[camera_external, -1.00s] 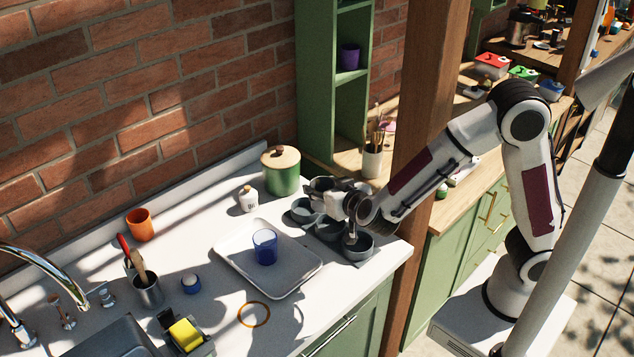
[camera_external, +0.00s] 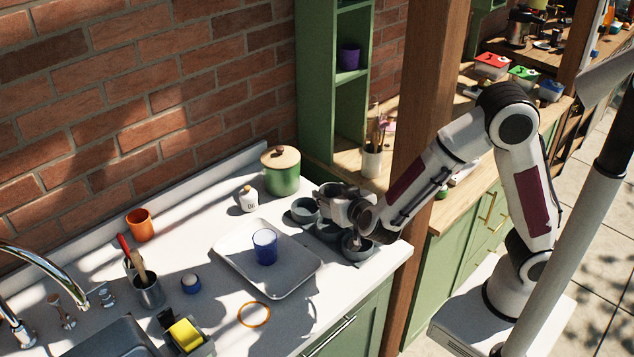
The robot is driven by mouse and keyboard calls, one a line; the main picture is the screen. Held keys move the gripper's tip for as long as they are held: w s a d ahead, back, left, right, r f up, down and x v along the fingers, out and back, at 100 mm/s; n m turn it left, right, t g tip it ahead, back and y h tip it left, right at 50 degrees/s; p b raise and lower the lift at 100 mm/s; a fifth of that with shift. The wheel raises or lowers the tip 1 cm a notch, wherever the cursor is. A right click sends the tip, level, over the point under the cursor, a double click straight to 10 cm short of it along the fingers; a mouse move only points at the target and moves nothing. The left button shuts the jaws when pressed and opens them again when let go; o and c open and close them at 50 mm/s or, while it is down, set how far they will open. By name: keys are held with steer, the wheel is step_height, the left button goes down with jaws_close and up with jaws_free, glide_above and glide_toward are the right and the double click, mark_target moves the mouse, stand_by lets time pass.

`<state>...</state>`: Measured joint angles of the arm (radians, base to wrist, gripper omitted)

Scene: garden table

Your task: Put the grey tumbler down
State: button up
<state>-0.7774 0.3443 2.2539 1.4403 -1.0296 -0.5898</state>
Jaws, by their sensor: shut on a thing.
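My gripper (camera_external: 350,234) is at the right end of the white counter, pointing down among several grey round vessels that stand close together. It is shut on a grey vessel (camera_external: 358,250), which I take to be the grey tumbler. My wrist and fingers cover part of it. I cannot tell whether its base touches the surface under it. Another grey vessel (camera_external: 304,208) stands just left of my gripper.
A white tray (camera_external: 285,286) with a blue glass (camera_external: 265,247) lies to the left. A green canister (camera_external: 281,174) and a small white jar (camera_external: 249,199) stand behind. A wooden post (camera_external: 418,150) rises close on the right. Bare counter shows around an orange ring (camera_external: 254,314).

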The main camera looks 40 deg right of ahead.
steer(key=shift+f, duration=1.6)
steer(key=shift+f, duration=0.1)
steer(key=shift+f, duration=1.8)
steer(key=shift+f, duration=0.1)
steer(key=o, duration=1.1)
steer(key=shift+v, duration=6.05)
